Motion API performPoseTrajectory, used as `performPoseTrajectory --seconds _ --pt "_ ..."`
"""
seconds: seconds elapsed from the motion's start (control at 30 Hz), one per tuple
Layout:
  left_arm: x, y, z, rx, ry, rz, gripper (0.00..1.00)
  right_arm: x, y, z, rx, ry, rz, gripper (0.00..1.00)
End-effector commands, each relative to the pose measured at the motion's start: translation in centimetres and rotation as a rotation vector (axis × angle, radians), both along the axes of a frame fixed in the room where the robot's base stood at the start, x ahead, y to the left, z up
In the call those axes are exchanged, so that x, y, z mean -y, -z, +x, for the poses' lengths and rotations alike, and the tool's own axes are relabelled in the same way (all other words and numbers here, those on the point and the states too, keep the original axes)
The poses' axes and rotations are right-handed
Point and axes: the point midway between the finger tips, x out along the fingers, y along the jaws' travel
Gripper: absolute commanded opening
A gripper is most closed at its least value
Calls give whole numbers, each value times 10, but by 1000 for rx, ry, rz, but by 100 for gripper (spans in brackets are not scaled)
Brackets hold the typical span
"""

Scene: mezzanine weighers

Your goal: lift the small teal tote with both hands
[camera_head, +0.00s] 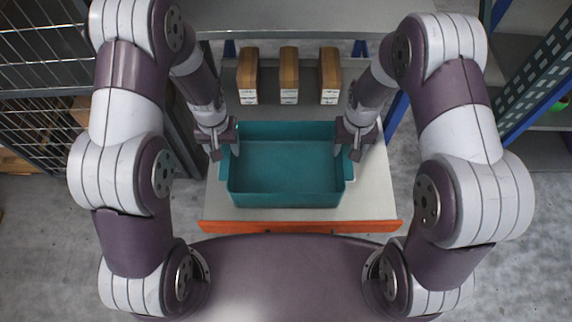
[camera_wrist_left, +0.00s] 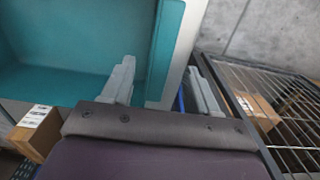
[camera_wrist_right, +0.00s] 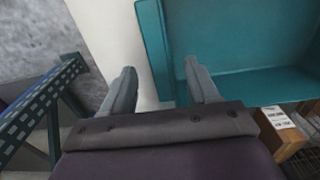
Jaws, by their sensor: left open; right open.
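The small teal tote (camera_head: 287,199) is open, empty and level on a pale shelf surface. My left gripper (camera_head: 226,145) is open at its left side wall, and my right gripper (camera_head: 353,148) is open at its right side wall. In the left wrist view the tote's side wall (camera_wrist_left: 166,48) lies between the spread fingers, one over the inner side and one outside. The right wrist view shows the opposite wall (camera_wrist_right: 155,45) between the fingers in the same way. Whether any finger touches the tote, I cannot tell.
Three brown boxes with white labels (camera_head: 289,75) stand in a row behind the tote. The pale surface (camera_head: 375,185) has an orange front edge (camera_head: 300,226). A wire mesh rack (camera_head: 45,75) stands at left and blue-framed shelving (camera_head: 535,85) at right.

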Motion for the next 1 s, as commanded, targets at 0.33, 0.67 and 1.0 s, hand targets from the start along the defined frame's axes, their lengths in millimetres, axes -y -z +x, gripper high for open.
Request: performPoseTrajectory --seconds 0.33,0.67,1.0 --pt "0 43 0 0 0 0 60 0 43 0 0 0 0 60" --pt "0 47 0 0 0 0 60 0 46 0 1 0 0 60" --pt "0 46 0 0 0 0 0 0 46 0 1 0 0 0"
